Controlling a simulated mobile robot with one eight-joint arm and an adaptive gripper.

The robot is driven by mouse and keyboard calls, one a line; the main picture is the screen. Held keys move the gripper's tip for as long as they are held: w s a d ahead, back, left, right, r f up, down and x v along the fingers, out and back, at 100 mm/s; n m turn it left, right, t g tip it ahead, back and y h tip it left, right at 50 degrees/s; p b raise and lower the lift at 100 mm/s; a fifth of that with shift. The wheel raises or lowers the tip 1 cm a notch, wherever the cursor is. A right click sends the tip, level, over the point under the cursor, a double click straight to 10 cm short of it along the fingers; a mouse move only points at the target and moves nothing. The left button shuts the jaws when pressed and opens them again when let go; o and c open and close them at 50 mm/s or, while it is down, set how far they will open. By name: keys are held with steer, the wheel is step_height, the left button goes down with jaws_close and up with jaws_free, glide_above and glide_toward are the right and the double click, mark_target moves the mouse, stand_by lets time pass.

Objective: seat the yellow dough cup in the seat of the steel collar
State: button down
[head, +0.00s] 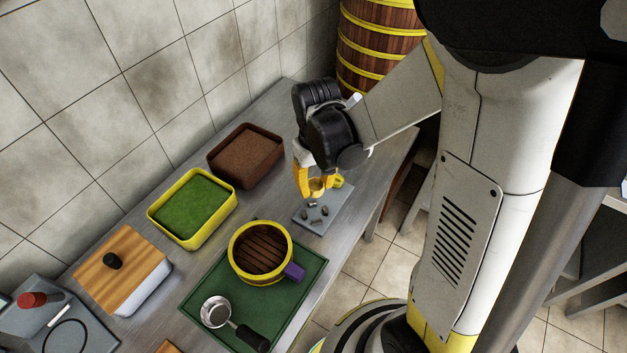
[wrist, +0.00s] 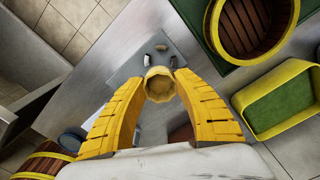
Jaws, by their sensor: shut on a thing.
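The yellow dough cup (head: 317,186) is between the fingers of my gripper (head: 316,184), above a flat grey plate (head: 335,214) at the right end of the counter. In the wrist view the cup (wrist: 160,85) shows a round, wavy rim, and both yellow fingers of my gripper (wrist: 160,82) close on its sides. Several small grey pieces stand on the plate near the cup. I cannot tell for sure which thing is the steel collar. A round steel piece with a black handle (head: 215,311) lies on the green mat.
A yellow-rimmed wooden steamer (head: 262,279) with a purple handle stands on the green mat (head: 303,293). A green-filled yellow tray (head: 192,239), a brown tray (head: 246,181) and a wooden-lidded box (head: 120,266) line the wall side. Bare counter lies between brown tray and plate.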

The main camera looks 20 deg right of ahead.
steer(key=shift+f, duration=0.15)
steer(key=b, duration=0.5)
glide_above(315, 214)
step_height(315, 214, down, 5)
steer(key=shift+r, duration=0.1)
steer(key=shift+f, duration=0.2)
stand_by(1.1)
steer(key=shift+f+b, duration=1.55)
steer(key=shift+b, duration=0.05)
steer(key=shift+f+b, duration=0.85)
steer(key=shift+f, duration=0.05)
stand_by(0.3)
steer(key=c, duration=0.9)
jaws_free()
